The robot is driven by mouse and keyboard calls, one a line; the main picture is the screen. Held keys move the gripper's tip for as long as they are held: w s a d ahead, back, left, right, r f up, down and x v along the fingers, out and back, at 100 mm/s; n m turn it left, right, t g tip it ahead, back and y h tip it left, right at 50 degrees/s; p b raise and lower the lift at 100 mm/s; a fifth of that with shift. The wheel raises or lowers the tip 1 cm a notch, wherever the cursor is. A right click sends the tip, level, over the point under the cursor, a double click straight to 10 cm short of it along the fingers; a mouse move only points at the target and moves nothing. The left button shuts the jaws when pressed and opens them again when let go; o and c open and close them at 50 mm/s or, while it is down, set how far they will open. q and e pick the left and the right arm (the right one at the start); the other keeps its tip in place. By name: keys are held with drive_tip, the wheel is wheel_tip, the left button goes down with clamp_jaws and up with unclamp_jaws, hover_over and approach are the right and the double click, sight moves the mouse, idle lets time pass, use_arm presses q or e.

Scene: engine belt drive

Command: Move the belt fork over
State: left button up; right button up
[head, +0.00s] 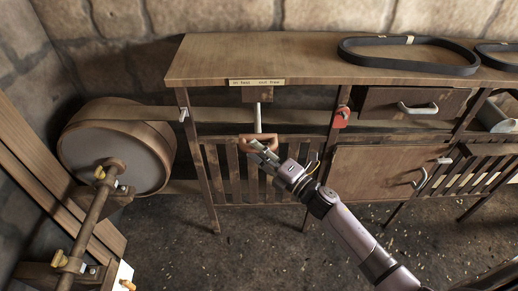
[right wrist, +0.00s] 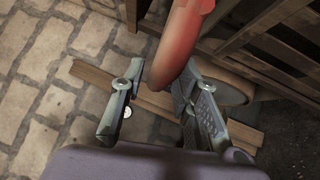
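The belt fork shows in the head view as a pale upright rod (head: 257,117) below the bench top, with an orange-brown curved handle (head: 246,140) at its lower end. My right gripper (head: 262,152) is at this handle. In the right wrist view the reddish handle (right wrist: 178,45) reaches down between the fingers of my right gripper (right wrist: 155,95). The fingers stand apart, with a gap at the left finger; whether the right one touches the handle I cannot tell. A flat belt (head: 222,115) runs behind the rod. My left gripper is not in view.
A large drum pulley (head: 112,155) stands left of the bench (head: 290,60). A red tag-like part (head: 341,117) hangs on a bench leg. A black belt loop (head: 400,69) lies on top.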

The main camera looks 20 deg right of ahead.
drive_tip(key=shift+o, duration=0.7)
drive_tip(key=shift+w, duration=0.15)
drive_tip(key=v, duration=1.2)
